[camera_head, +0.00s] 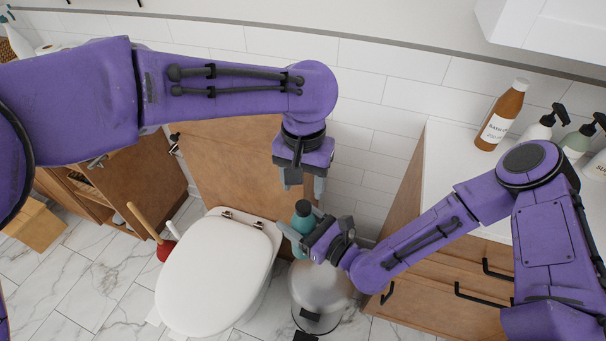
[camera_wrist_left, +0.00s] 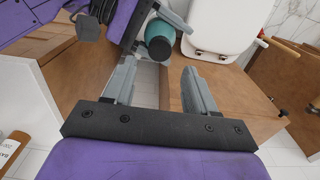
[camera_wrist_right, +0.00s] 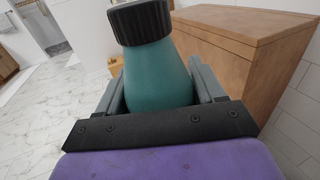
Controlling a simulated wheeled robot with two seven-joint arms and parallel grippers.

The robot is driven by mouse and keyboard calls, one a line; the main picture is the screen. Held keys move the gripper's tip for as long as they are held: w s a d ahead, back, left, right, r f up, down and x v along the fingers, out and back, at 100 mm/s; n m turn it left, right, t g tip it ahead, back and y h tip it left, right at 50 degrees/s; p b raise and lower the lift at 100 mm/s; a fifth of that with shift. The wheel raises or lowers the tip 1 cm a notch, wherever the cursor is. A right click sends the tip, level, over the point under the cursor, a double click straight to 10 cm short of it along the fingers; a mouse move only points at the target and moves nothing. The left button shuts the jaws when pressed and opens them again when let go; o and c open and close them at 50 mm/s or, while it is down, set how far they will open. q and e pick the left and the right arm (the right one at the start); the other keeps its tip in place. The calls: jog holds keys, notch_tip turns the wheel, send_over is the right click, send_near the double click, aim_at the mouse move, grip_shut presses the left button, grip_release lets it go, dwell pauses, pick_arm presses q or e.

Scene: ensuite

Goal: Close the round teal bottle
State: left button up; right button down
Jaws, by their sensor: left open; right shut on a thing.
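The round teal bottle (camera_head: 305,224) is held upright by my right gripper (camera_head: 308,236) in the head view. Its body fills the space between the right fingers in the right wrist view (camera_wrist_right: 157,78). A dark ribbed cap (camera_wrist_right: 140,21) sits on its neck; I cannot tell whether it is tight. The left wrist view shows the cap from above (camera_wrist_left: 159,49). My left gripper (camera_head: 305,186) points down above the cap, open and empty, apart from it. In the left wrist view the cap lies beyond the left fingertips (camera_wrist_left: 160,76).
A white toilet (camera_head: 217,270) with its lid down stands left of the bottle. A metal bin (camera_head: 320,290) is below it. The white counter (camera_head: 440,165) at right holds an amber bottle (camera_head: 501,117) and pump bottles. A wooden cabinet (camera_head: 228,165) is behind; a red plunger (camera_head: 166,250) stands left.

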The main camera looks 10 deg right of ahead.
aim_at(303, 205)
pick_arm(q)
notch_tip(303, 205, down, 6)
jog(key=shift+f, duration=0.25)
jog(key=shift+c, duration=0.3)
grip_shut()
jog(key=m, duration=0.5)
jog(key=shift+o, duration=0.6)
grip_release()
